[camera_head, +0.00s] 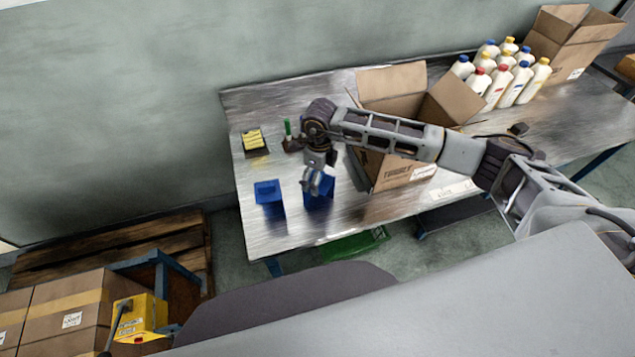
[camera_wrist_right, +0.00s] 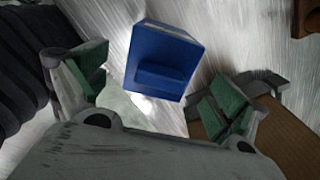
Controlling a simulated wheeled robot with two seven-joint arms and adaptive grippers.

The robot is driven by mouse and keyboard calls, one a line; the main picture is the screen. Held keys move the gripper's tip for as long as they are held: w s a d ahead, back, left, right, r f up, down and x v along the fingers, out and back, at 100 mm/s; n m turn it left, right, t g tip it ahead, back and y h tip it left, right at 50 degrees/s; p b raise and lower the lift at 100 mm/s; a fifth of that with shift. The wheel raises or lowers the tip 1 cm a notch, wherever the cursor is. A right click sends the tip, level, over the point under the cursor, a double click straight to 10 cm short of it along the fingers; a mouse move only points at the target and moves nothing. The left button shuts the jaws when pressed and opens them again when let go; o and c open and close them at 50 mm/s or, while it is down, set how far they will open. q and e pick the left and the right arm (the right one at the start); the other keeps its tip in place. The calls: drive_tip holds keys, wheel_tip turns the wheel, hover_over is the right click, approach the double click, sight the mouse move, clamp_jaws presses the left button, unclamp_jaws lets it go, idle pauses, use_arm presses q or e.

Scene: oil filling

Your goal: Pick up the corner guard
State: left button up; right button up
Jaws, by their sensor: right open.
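Two blue pieces, which look like the corner guards, stand at the near left of the metal table. One blue piece (camera_head: 269,193) is apart from my arm. The other blue piece (camera_head: 319,200) is right below my right gripper (camera_head: 317,183), which partly hides it. In the right wrist view, a blue piece (camera_wrist_right: 165,62) shows between and beyond the green-padded fingers of my right gripper (camera_wrist_right: 158,95). The fingers are open and a gap shows on each side of the piece. My left gripper is not in view.
An open cardboard box (camera_head: 400,174) stands right of the gripper, partly behind my arm, and its edge is close to a finger in the wrist view. Yellow pieces (camera_head: 252,138) and a green-handled item (camera_head: 288,129) lie behind. Several white bottles (camera_head: 503,75) stand far right.

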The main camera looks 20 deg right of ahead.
drive_tip(key=shift+f, duration=0.5)
drive_tip(key=c, duration=1.1)
drive_tip(key=shift+s+f, duration=0.2)
drive_tip(key=shift+s, duration=0.05)
drive_tip(key=c, duration=1)
drive_tip(key=shift+r, duration=0.1)
drive_tip(key=shift+w+r, duration=0.2)
drive_tip(key=shift+r, duration=0.35)
wheel_tip(320, 180, up, 9)
drive_tip(key=shift+r+b, duration=0.1)
drive_tip(key=shift+b, duration=1.1)
drive_tip(key=shift+w+n, duration=0.1)
drive_tip(key=shift+n, duration=0.3)
